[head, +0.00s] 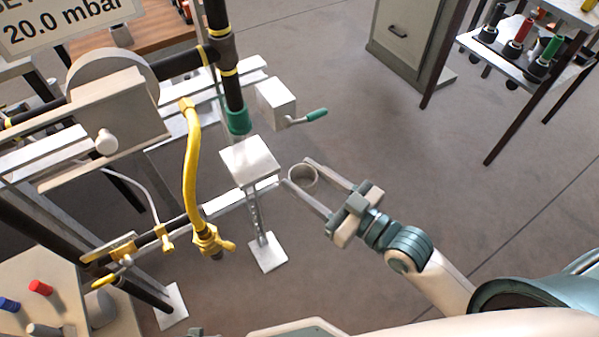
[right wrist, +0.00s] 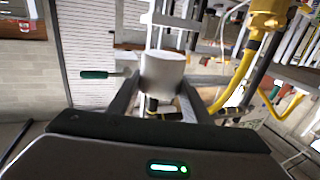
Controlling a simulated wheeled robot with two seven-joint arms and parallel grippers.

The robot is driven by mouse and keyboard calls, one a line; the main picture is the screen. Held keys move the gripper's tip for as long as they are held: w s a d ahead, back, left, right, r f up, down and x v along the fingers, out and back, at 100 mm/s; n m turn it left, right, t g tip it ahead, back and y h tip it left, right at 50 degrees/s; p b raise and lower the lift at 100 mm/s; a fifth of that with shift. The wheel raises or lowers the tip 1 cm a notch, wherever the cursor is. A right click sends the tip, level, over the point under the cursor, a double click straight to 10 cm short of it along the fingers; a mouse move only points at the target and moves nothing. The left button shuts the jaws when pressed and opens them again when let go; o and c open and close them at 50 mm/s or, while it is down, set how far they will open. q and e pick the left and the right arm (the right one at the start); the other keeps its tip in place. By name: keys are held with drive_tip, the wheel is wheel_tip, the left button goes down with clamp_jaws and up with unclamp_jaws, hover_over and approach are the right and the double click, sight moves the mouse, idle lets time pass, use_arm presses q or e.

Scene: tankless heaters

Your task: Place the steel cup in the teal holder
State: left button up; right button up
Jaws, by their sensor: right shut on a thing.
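The steel cup (head: 302,176) is a small grey cylinder, its open rim facing up in the head view. My right gripper (head: 299,173) is shut on it, one finger on each side. In the right wrist view the cup's pale wall (right wrist: 163,70) shows between the fingers. The cup is held in the air, apart from and just right of a white square plate on a stand (head: 249,160). A teal collar (head: 238,121) is on the lower end of a dark vertical pipe above that plate. I cannot tell which thing is the teal holder. My left gripper is not seen.
A grey box with a green-handled lever (head: 311,117) is behind the cup. A yellow hose (head: 191,160) and yellow valve (head: 210,241) hang left of the stand. A rack of coloured-handled tools (head: 520,40) stands far right. Open floor lies between.

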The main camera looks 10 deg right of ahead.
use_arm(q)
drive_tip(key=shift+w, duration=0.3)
